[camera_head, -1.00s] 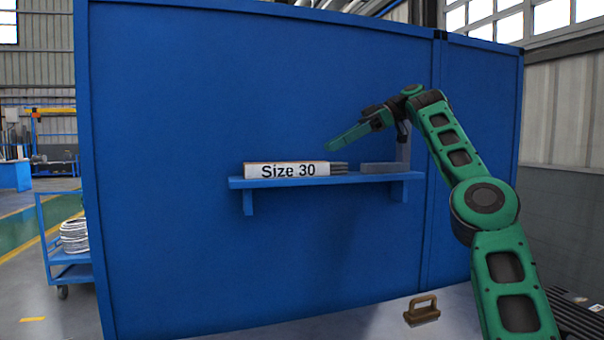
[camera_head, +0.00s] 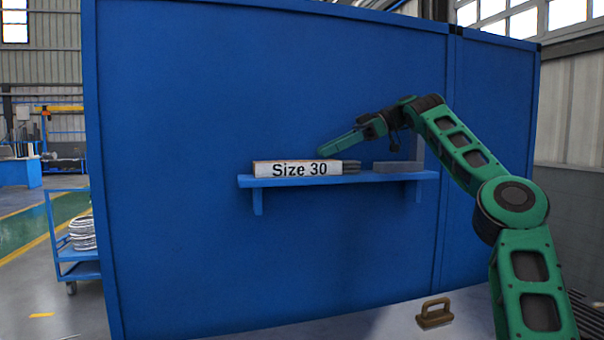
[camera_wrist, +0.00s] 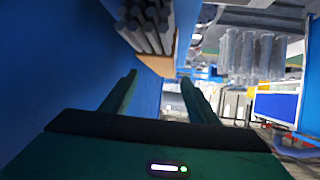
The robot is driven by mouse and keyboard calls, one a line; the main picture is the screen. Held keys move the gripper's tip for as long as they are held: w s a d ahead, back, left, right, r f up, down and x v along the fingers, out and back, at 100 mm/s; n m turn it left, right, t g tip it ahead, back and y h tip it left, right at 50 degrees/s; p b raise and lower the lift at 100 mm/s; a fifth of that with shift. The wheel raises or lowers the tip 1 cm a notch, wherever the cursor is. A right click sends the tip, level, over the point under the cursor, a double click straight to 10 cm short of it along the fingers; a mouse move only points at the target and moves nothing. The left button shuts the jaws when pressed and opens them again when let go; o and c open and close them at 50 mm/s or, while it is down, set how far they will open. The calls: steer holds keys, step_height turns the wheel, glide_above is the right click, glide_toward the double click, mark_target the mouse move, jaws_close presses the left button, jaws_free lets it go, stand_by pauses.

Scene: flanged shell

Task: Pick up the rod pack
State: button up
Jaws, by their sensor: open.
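The rod pack (camera_head: 298,169) is a white-sided box labelled "Size 30" with several grey rods showing at its right end. It lies on a blue shelf (camera_head: 390,178) on a blue panel. In the wrist view the rod pack (camera_wrist: 147,28) is at the top left, with grey rod ends and a tan edge. My gripper (camera_head: 322,150) is just above the right part of the pack in the head view. In the wrist view my gripper (camera_wrist: 160,77) has its two green fingers apart with nothing between them. I cannot tell whether a finger touches the pack.
A flat grey block (camera_head: 398,166) lies on the shelf to the right of the pack. A brown handled object (camera_head: 435,314) sits on the pale surface below. A blue cart (camera_head: 75,250) stands at the left. The panel above the shelf is bare.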

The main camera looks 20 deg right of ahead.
mark_target(309, 168)
steer(key=shift+f+x, duration=0.2)
steer(key=shift+x, duration=2.3)
steer(key=shift+d, duration=0.1)
jaws_close()
